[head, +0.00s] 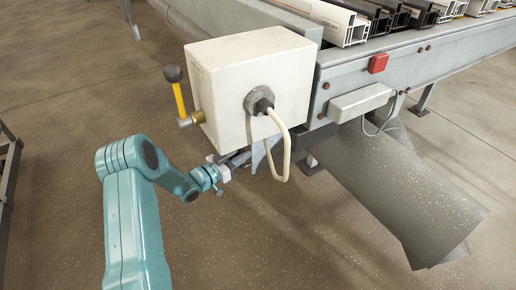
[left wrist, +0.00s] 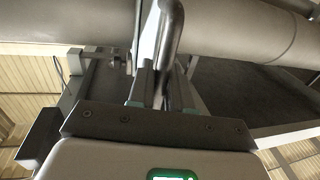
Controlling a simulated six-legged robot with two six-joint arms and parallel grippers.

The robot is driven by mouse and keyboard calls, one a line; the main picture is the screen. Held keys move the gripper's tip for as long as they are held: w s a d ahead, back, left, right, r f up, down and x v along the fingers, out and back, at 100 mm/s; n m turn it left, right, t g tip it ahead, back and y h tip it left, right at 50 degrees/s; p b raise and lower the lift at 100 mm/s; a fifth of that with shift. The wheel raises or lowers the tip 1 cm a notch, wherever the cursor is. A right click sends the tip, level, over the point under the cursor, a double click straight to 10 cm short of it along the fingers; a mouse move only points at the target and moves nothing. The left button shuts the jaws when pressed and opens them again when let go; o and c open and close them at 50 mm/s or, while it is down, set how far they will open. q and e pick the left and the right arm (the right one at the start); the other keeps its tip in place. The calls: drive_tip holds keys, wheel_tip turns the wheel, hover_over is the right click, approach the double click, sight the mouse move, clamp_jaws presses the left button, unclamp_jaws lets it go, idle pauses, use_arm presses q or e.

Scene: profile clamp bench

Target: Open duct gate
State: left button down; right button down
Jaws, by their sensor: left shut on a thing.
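My left gripper (head: 243,159) reaches in from the left, under the white box (head: 225,80). It is shut on a dark grey bar, which looks like the gate's handle, seen between the fingers in the left wrist view (left wrist: 171,42). A small blue-grey plate (head: 261,157) shows just past the fingertips in the head view, partly hidden by the cream hose. A large grey duct (left wrist: 235,30) crosses the top of the left wrist view behind the fingers. How far the gate stands open cannot be told. My right gripper is not in view.
A yellow lever (head: 179,100) with a black knob stands left of the box. A cream hose (head: 286,145) loops down close to the gripper. The grey bench frame (head: 440,65) carries several profiles. A grey curved chute (head: 415,195) hangs at right.

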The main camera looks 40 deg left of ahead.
use_arm(q)
drive_tip(key=s+a, duration=0.3)
drive_tip(key=s, duration=0.4)
drive_tip(key=shift+s, duration=0.2)
drive_tip(key=c, duration=1.2)
unclamp_jaws()
drive_tip(key=s+a, duration=0.1)
drive_tip(key=s, duration=0.4)
drive_tip(key=s+a+p, duration=0.1)
drive_tip(key=s, duration=0.4)
drive_tip(key=s+a+p, duration=0.1)
drive_tip(key=s, duration=0.5)
drive_tip(key=shift+a, duration=0.1)
